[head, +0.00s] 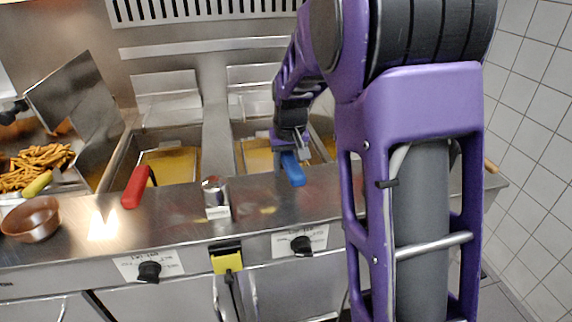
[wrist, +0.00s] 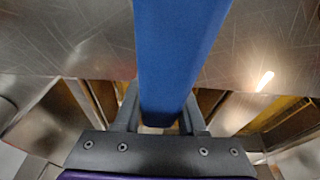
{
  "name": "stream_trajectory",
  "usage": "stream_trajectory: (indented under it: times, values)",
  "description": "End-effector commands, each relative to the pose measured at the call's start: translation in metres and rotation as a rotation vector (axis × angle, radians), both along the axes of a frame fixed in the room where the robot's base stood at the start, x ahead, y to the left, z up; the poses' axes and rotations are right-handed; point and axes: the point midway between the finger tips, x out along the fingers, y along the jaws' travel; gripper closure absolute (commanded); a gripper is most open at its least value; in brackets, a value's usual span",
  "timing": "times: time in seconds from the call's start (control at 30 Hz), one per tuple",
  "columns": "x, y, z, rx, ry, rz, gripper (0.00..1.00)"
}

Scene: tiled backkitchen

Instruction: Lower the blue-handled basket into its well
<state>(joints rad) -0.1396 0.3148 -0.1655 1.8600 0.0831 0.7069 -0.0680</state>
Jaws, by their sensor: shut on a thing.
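My gripper (head: 291,146) is shut on the blue handle (head: 293,169) over the right fryer well, at the counter's inner edge. In the wrist view the blue handle (wrist: 175,50) runs between my two fingers (wrist: 160,118). The right well (head: 257,155) holds yellow oil and shows on both sides of my gripper. The basket that belongs to the blue handle is mostly hidden behind my gripper and arm, so I cannot tell how deep it sits.
A red handle (head: 138,186) sticks out from the left well (head: 170,164). A brown bowl (head: 32,219) and a bin of fries (head: 38,166) are at far left. A tiled wall (head: 535,130) bounds the right.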

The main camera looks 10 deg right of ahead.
Motion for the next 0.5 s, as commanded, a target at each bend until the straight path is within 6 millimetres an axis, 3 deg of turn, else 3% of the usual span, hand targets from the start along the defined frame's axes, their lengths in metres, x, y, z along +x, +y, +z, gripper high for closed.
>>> stream_trajectory:
  times: [0.17,0.2,0.4,0.5]
  values:
    - [0.0007,-0.0001,0.0006,0.0,-0.003,0.0,1.0]
    - [0.0007,-0.0002,0.0006,0.0,-0.003,0.0,0.59]
    - [0.0004,-0.0002,0.0003,0.0,-0.002,0.0,0.25]
    - [0.0003,-0.0002,0.0002,0.0,-0.001,0.0,0.25]
